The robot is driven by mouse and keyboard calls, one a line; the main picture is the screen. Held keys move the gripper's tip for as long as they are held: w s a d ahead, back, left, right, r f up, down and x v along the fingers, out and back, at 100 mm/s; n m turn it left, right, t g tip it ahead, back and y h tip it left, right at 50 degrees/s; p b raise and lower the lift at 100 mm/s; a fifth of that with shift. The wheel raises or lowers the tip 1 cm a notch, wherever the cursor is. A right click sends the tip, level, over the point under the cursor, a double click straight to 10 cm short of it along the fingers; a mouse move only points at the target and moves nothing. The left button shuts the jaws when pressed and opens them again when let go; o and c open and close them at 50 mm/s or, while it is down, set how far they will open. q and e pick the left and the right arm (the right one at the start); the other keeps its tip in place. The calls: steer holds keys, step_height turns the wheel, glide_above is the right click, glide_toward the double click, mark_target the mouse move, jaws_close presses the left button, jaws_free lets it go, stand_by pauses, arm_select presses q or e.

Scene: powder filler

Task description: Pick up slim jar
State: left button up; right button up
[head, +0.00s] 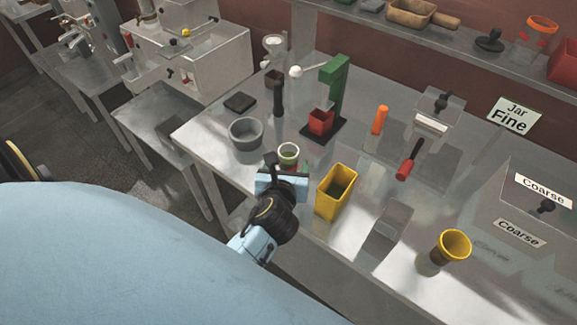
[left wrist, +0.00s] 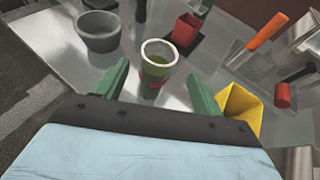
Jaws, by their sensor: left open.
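A small clear jar with a pale rim and green inside (head: 289,150) stands upright on the metal table; it looks like the slim jar. In the left wrist view the jar (left wrist: 158,60) stands just beyond and between my green fingertips, with a small red mark low on its front. My left gripper (head: 286,172) is open and empty, at the table's near edge, just in front of the jar; its spread fingers (left wrist: 158,84) also show in the wrist view. I see no contact with the jar. My right gripper is not in view.
A grey bowl (head: 245,134) stands left of the jar and a yellow square container (head: 337,192) close on its right. Behind are a green press (head: 336,85) with a red cup (head: 320,122). A yellow cup (head: 453,247) and "Coarse" box (head: 520,205) stand at right.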

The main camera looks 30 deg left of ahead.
mark_target(290, 150)
arm_select(q)
steer(key=x, duration=0.9)
steer(key=shift+f, duration=0.25)
steer(key=shift+s, duration=0.1)
steer(key=c, duration=1.1)
